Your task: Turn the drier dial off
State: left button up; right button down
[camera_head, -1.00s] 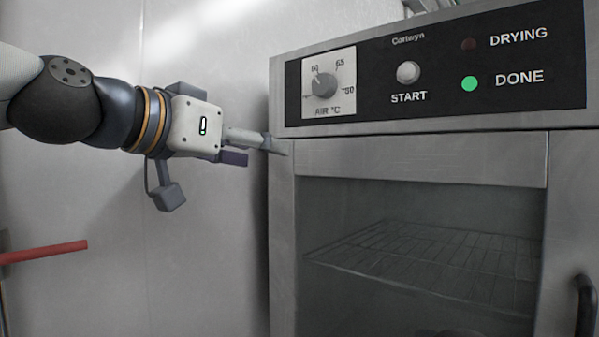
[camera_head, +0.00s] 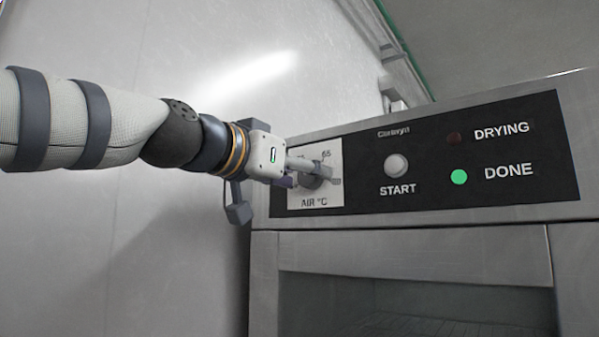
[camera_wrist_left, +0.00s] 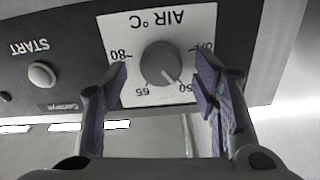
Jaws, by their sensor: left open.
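The drier dial (camera_head: 313,182) is a dark grey round knob on a white AIR °C plate (camera_head: 326,203). My left gripper (camera_head: 322,172) is in front of it and hides much of it in the head view. In the left wrist view the dial (camera_wrist_left: 161,63) appears upside down, its pointer mark near 50; the OFF label is partly covered by a finger. My left gripper (camera_wrist_left: 161,75) is open, with one purple-padded finger on each side of the dial in that picture. I cannot tell whether the pads touch it. My right gripper is not in view.
The drier's black panel also has a START button (camera_head: 396,166), a dim DRYING light (camera_head: 454,138) and a lit green DONE light (camera_head: 459,177). The drier door (camera_head: 420,255) is below the panel. A plain wall (camera_head: 90,240) is at left.

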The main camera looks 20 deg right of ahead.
pick_arm(q)
jog(key=c, duration=1.2)
jog(key=shift+o, duration=0.2)
jog(key=n, duration=1.3)
jog(key=shift+a+f+n, duration=0.1)
jog(key=shift+n, duration=0.3)
jog(key=shift+w, duration=0.1)
